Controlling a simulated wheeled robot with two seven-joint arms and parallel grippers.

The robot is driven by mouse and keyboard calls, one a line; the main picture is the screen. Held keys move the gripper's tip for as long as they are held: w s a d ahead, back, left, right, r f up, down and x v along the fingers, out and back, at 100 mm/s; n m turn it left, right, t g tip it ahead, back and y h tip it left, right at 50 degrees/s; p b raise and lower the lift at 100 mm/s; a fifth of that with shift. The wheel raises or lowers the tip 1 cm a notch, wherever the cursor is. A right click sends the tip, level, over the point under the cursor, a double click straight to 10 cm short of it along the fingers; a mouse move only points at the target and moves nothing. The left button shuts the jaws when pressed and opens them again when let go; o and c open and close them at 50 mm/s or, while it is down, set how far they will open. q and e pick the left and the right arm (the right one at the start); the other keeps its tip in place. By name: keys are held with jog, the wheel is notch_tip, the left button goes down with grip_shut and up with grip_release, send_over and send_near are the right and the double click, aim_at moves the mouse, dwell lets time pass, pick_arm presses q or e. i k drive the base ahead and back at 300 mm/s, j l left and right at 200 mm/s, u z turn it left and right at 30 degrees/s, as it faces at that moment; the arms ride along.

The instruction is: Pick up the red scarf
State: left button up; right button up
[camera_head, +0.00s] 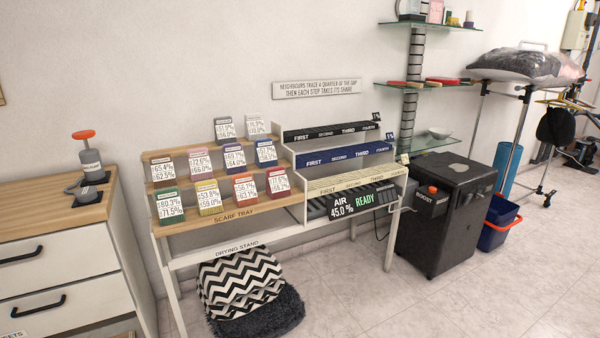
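Small folded scarves with white percentage labels stand in stepped rows on the wooden scarf tray (190,226). A yellow scarf (208,198) and a green scarf (169,204) stand to the left. The labels cover most of each front, so little cloth shows. Neither of my grippers is in view.
Right of the tray is a stepped rack (345,153) with an "AIR 45.0 % READY" display (352,203). A wooden drawer cabinet (60,265) is left; a black boost unit (440,205) is right. Floor at front right is clear.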

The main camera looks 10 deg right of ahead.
aim_at(278, 186)
jog(key=i+l+z, duration=0.3)
jog(key=i, duration=0.4)
jog(key=i+z, duration=0.25)
jog(key=i, duration=0.4)
